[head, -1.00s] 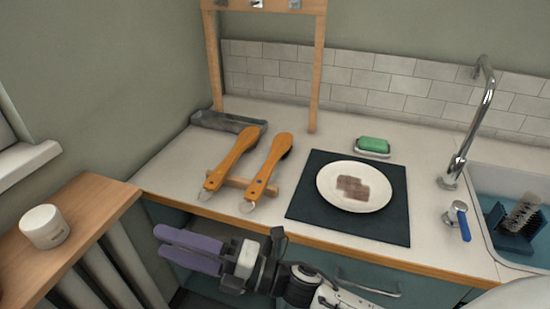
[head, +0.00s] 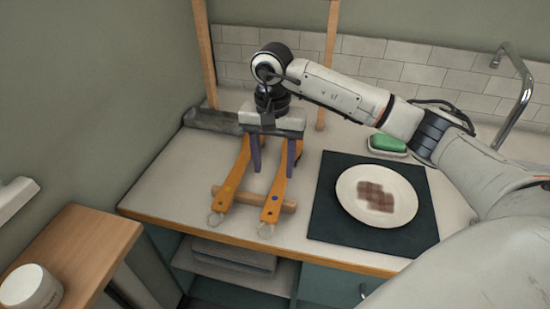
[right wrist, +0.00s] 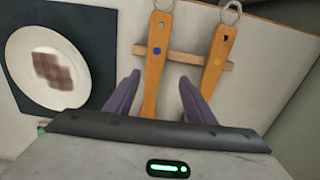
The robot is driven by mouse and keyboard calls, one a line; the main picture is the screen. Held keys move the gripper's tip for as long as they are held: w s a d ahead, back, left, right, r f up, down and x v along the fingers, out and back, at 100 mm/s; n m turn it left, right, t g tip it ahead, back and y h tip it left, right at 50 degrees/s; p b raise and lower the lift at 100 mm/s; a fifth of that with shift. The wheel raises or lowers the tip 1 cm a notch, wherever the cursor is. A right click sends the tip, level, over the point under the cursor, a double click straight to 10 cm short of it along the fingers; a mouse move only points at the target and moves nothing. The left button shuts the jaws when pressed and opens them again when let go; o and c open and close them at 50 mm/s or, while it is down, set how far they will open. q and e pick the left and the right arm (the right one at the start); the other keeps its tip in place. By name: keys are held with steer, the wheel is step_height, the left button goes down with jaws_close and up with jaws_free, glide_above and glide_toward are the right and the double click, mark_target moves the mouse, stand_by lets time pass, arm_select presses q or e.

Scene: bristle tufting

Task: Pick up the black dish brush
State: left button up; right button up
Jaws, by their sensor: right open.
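Two wooden-handled brushes lie side by side on a wooden crossbar, metal loops toward the front. The left brush (head: 231,180) has a yellow dot and the right brush (head: 277,190) a blue dot. The right wrist view shows the blue-dot brush (right wrist: 153,60) on the left and the yellow-dot brush (right wrist: 219,55) on the right. My right gripper (head: 273,170) is open, with purple fingers either side of the blue-dot handle. It shows from above in the right wrist view (right wrist: 160,88). The brush heads are hidden beneath the gripper, so I cannot tell which bristles are black.
A wooden crossbar (head: 252,198) supports the handles. To the right, a white plate (head: 350,212) with a brown patch sits on a dark mat (head: 326,221). A green sponge (head: 388,142) is behind it. A grey tray (head: 208,120) and the rack posts (head: 331,60) stand behind the brushes.

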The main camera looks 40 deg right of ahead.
mark_target(278, 188)
steer(key=f, duration=0.2)
steer(key=shift+s+f, duration=0.3)
steer(key=shift+s, duration=0.1)
steer(key=shift+f, duration=0.35)
steer(key=f, duration=0.1)
steer(key=f+p, duration=0.1)
steer(key=f, duration=0.3)
steer(key=shift+s+d+f, duration=0.1)
steer(key=shift+d+f, duration=0.05)
steer(key=shift+d, duration=0.2)
arm_select(q)
steer(key=s, duration=0.3)
steer(key=shift+s+g, duration=0.1)
steer(key=shift+g, duration=0.3)
arm_select(e)
jaws_close()
